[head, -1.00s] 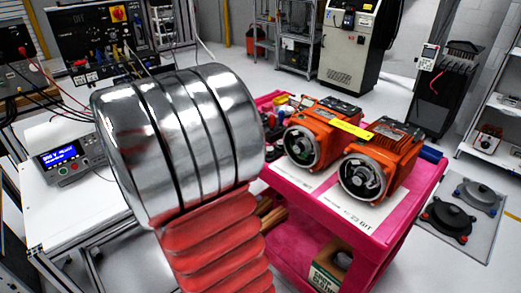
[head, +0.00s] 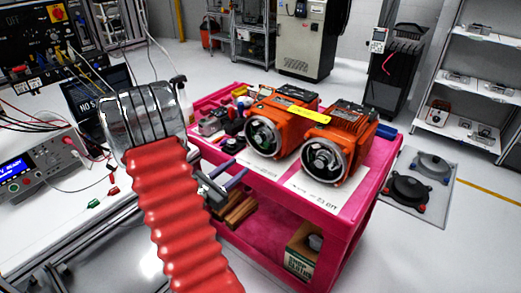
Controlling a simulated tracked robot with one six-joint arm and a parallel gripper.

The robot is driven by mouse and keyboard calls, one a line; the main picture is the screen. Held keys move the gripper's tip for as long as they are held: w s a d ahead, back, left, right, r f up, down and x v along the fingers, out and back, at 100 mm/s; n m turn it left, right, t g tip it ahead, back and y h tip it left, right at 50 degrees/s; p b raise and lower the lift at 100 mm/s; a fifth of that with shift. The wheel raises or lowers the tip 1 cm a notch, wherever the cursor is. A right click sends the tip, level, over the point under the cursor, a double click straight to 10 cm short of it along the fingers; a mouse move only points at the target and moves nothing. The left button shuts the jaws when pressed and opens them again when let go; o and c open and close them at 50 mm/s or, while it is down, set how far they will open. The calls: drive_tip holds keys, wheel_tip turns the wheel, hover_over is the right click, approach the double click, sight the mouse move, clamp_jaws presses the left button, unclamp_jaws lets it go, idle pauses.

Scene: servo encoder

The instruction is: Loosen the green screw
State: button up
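Two orange servo motors sit side by side on top of a pink cart. The left motor (head: 283,108) and the right motor (head: 345,135) turn their round silver flanges towards me. I cannot make out a green screw on either motor. A small green piece (head: 93,203) lies on the white bench at the left, too small to tell what it is. My arm, with red bellows and a silver ribbed part, rises in front of the gap between bench and cart.
The pink cart (head: 355,215) has white paper under the motors and a box (head: 303,250) on its lower shelf. A grey meter (head: 40,165) stands on the bench. Shelves (head: 478,75) stand at the right.

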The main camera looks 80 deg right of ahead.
sight(265, 146)
drive_tip(key=x, duration=1.3)
drive_tip(key=shift+s+d, duration=0.2)
drive_tip(key=shift+d, duration=0.15)
drive_tip(key=shift+c, duration=0.2)
clamp_jaws()
